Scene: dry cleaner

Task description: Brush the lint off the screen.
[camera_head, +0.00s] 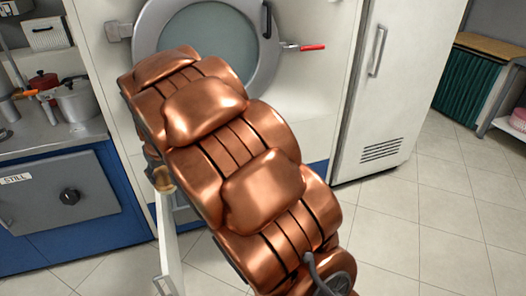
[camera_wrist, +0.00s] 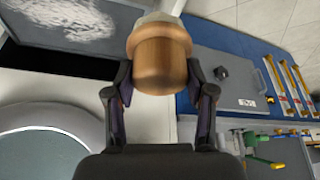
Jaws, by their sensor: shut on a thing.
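In the wrist view, my gripper (camera_wrist: 160,75) is shut on a brush (camera_wrist: 160,58), seen end-on as a rounded wooden handle with a paler part beyond it. The dark screen (camera_wrist: 35,58) lies at the upper left of that view, with a fuzzy pale patch of lint (camera_wrist: 68,18) on it. The brush is to the right of the lint; whether it touches the screen cannot be told. In the head view my copper arm hides the gripper and the screen. A small tan piece (camera_head: 163,180) shows beside the arm, perhaps part of the brush.
A round machine door (camera_head: 205,40) is behind my arm. A white open panel (camera_head: 169,245) stands edge-on left of the arm. A blue cabinet with a grey door (camera_head: 60,195) and pots (camera_head: 75,100) is at the left. The tiled floor (camera_head: 430,220) at right is clear.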

